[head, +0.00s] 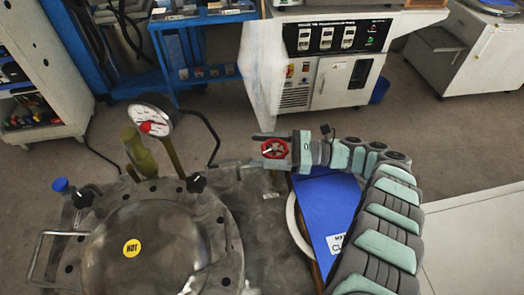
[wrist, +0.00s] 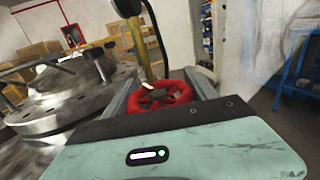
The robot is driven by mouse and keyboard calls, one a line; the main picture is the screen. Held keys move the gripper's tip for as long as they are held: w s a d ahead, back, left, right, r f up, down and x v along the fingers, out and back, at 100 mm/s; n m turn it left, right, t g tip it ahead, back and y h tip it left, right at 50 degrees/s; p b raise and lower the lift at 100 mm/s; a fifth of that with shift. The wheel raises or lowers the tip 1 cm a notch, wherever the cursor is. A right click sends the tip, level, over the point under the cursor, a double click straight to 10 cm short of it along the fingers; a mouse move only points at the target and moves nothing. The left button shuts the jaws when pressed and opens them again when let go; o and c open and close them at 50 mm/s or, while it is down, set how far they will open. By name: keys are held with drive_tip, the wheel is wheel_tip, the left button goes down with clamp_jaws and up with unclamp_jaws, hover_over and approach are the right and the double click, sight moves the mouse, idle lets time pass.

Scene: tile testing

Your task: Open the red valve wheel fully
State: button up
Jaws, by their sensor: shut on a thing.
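The red valve wheel (head: 275,148) is right of the metal vessel in the head view, at the end of my arm. In the wrist view the red wheel (wrist: 160,95) sits straight ahead, between the two grey fingers of my gripper (wrist: 158,90). My gripper (head: 277,147) is shut on the wheel, with a finger on each side of it. The wheel's lower part is hidden behind my gripper's body in the wrist view. What the wheel is mounted on cannot be made out clearly.
A round metal vessel (head: 145,250) with a yellow HOT label and clamp knobs stands at left. A pressure gauge (head: 150,118) rises behind it. A blue folder (head: 325,215) lies beneath my arm. A white cabinet machine (head: 325,75) stands behind, with open floor before it.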

idle(0.4)
drive_tip(key=o, duration=1.4)
drive_tip(key=shift+c, duration=0.2)
